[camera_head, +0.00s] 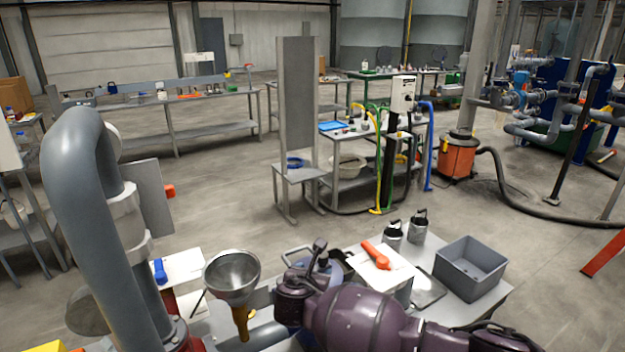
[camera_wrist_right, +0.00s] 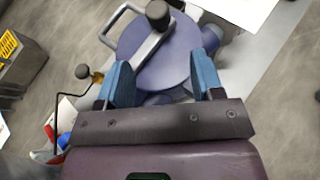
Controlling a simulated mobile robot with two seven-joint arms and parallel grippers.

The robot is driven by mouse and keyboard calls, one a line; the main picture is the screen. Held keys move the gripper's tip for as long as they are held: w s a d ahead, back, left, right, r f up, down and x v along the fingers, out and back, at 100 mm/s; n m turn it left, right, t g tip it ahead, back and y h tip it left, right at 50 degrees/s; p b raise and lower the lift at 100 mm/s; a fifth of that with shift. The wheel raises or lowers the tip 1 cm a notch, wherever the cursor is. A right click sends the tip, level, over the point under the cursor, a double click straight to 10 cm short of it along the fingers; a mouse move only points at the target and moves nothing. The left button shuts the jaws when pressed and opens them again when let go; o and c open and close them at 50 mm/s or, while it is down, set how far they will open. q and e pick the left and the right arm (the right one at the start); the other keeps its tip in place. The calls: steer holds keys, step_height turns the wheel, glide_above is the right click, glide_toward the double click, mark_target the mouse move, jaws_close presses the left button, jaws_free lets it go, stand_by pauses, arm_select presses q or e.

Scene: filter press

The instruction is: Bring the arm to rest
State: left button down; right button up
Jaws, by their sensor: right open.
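My right arm, purple, comes in from the lower right in the head view, and its gripper (camera_head: 293,292) is at its left end above the workbench. The fingers are hard to make out there. In the right wrist view the two blue fingers of my right gripper (camera_wrist_right: 163,68) stand wide apart, with nothing held between them. Beyond them is a round blue-purple lid (camera_wrist_right: 143,42) with a lever and black knob (camera_wrist_right: 158,14). I cannot tell whether the fingers touch the lid. My left gripper is not in view.
A steel funnel (camera_head: 232,274) and a thick grey pipe (camera_head: 75,200) stand left of my right gripper. A white box with an orange-red handle (camera_head: 376,255), dark-topped canisters (camera_head: 417,228) and a grey bin (camera_head: 469,268) are to the right. Open floor (camera_head: 225,190) lies beyond.

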steer(key=s+d+f+m+g+y, duration=0.2)
steer(key=s+f+m+y, duration=0.1)
steer(key=s+f+m, duration=0.45)
steer(key=s+d+f+m+g+y, duration=0.2)
steer(key=s+f+m+y, duration=0.1)
steer(key=s+f+m, duration=0.5)
steer(key=s+d+m+t+h, duration=0.2)
steer(key=s+d+m+t, duration=0.1)
steer(key=s+d+m, duration=1.3)
steer(key=s+d, duration=0.3)
steer(key=d, duration=0.4)
steer(key=shift+s+d+r+h+b, duration=0.3)
steer(key=shift+s+h+b, duration=0.05)
steer(key=shift+h, duration=0.05)
steer(key=shift+c, duration=1.3)
steer(key=shift+s, duration=0.1)
steer(key=shift+c, duration=0.4)
